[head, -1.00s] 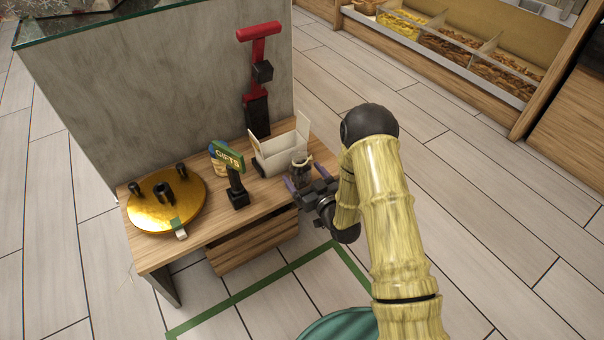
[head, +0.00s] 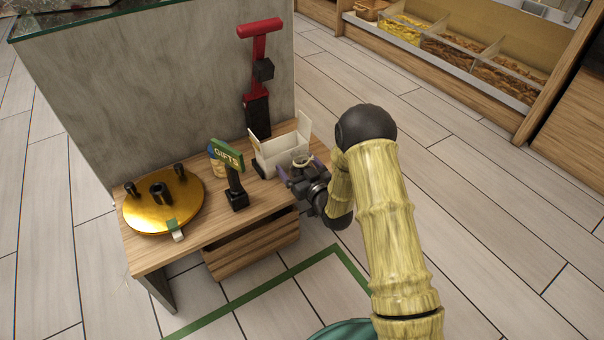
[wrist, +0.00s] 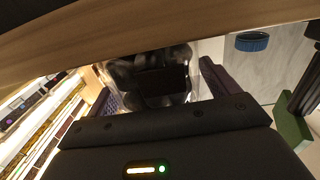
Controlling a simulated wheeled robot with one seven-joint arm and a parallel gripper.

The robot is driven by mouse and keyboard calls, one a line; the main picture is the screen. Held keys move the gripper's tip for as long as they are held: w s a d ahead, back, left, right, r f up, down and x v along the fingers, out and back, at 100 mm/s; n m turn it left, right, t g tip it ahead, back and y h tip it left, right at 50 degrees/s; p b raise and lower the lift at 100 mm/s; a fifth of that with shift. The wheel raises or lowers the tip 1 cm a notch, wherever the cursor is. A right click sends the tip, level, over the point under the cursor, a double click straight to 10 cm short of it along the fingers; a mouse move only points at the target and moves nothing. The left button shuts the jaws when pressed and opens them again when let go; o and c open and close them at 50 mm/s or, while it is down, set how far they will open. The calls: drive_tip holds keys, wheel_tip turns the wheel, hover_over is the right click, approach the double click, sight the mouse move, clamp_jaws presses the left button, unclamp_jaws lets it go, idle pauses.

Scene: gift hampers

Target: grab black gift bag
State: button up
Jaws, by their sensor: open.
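In the wrist view, a dark glossy shape, which looks like the bag (wrist: 150,75), sits between the two fingers of my gripper (wrist: 160,88). I cannot tell whether either finger touches it.
An open white box (head: 283,152) stands just behind the bag. A green GIFTS sign (head: 228,155) on a black stand and a gold disc (head: 163,205) with black posts are further left on the wooden table (head: 200,238). A grey panel (head: 160,90) rises behind.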

drive_tip(key=c, duration=1.1)
wheel_tip(320, 180, up, 10)
drive_tip(key=p, duration=0.6)
